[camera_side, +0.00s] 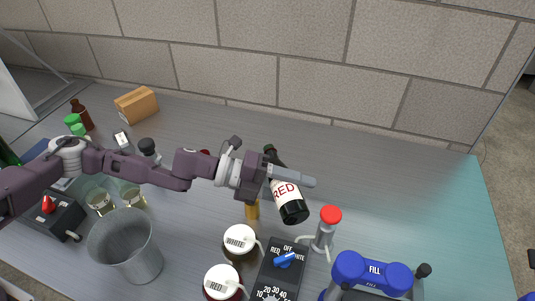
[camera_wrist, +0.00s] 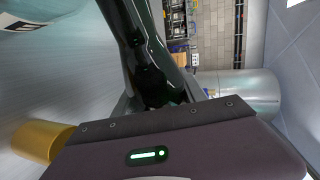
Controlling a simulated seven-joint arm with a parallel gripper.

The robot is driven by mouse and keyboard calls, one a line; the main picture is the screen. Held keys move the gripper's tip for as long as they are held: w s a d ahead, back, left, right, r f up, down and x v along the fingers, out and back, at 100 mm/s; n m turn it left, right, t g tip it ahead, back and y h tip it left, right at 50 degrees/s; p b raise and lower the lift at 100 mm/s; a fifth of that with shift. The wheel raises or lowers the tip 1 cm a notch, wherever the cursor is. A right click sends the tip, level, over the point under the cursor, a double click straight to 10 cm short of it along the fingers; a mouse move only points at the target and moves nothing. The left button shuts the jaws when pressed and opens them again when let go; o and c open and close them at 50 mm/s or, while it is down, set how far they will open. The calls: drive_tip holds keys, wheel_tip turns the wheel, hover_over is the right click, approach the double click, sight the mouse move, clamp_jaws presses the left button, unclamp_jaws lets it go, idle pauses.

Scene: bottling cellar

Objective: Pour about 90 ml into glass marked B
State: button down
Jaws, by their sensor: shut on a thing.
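My gripper (camera_side: 305,180) is shut on a dark bottle with a white label reading RED (camera_side: 287,198), at its upper part. The bottle leans, its neck up and to the left and its base down and to the right. In the wrist view the dark bottle (camera_wrist: 145,45) rises between the fingers. Two small glasses stand under my arm at the left, a left glass (camera_side: 98,201) and a right glass (camera_side: 132,196), each with some pale yellowish content or tint. I cannot read a B on either one.
A metal bucket (camera_side: 125,248) stands in front of the glasses. White-topped jars marked WHITE (camera_side: 240,240) and RED (camera_side: 222,280), a dial box (camera_side: 280,272), a red-capped stand (camera_side: 329,217) and a blue FILL unit (camera_side: 373,272) crowd the front. The bench at right (camera_side: 420,190) is clear.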

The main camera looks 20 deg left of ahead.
drive_tip(key=shift+s+d+r, duration=0.1)
drive_tip(key=shift+s+d, duration=0.2)
drive_tip(key=shift+s, duration=0.05)
idle(0.5)
drive_tip(key=shift+r+n+h, duration=0.3)
drive_tip(key=shift+r+n, duration=0.2)
drive_tip(key=shift+r, duration=0.05)
idle(1.6)
drive_tip(key=shift+f+m, duration=0.3)
drive_tip(key=shift+f, duration=0.2)
drive_tip(key=shift+f+m+t+y, duration=0.25)
drive_tip(key=shift+m+t+y, duration=0.05)
drive_tip(key=shift+m+y, duration=0.45)
drive_tip(key=shift+s+d+f+m+t, duration=0.15)
drive_tip(key=shift+m+t, duration=0.15)
drive_tip(key=shift+m, duration=0.15)
drive_tip(key=shift+y, duration=0.25)
drive_tip(key=shift+r, duration=0.2)
